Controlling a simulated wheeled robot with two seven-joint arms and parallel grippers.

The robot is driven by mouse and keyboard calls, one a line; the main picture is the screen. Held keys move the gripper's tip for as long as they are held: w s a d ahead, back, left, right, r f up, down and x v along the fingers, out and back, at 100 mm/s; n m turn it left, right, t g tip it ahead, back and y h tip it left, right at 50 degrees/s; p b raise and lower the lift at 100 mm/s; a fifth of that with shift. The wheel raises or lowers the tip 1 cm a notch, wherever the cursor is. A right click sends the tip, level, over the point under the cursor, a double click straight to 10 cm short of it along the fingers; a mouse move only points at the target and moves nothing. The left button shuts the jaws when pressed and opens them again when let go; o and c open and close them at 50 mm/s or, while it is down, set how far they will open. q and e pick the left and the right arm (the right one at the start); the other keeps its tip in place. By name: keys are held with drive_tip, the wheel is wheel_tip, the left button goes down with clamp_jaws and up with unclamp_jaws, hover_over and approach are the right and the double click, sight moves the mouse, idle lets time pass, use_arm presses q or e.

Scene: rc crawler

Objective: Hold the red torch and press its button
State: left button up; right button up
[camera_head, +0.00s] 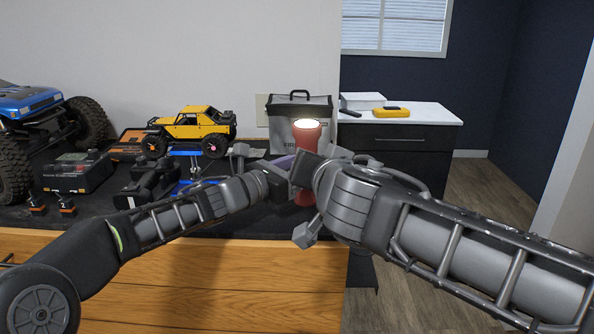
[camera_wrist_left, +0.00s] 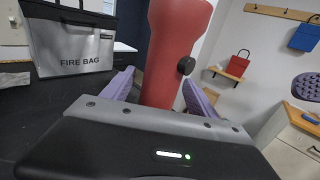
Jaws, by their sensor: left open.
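The red torch (camera_head: 306,138) stands upright at the table's front edge, its top lens bright white in the head view. It also shows in the left wrist view (camera_wrist_left: 174,50), with a dark round button (camera_wrist_left: 186,66) on its side. My left gripper (camera_wrist_left: 160,95) is open, its purple fingers on either side of the torch's lower body. In the head view my left gripper (camera_head: 282,172) is partly covered. My right gripper (camera_head: 304,172) is close to the torch, overlapping its middle. A purple dotted pad at the wrist view's right edge looks like its fingertip (camera_wrist_left: 307,86); its opening is hidden.
A grey fire bag (camera_head: 288,108) stands behind the torch. A yellow crawler (camera_head: 195,127), a blue truck (camera_head: 28,100) and tools crowd the dark tabletop to the left. A white-topped cabinet (camera_head: 430,112) with a yellow device (camera_head: 391,112) stands at the back right.

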use_arm(q)
clamp_jaws()
use_arm(e)
clamp_jaws()
idle(0.9)
idle(1.3)
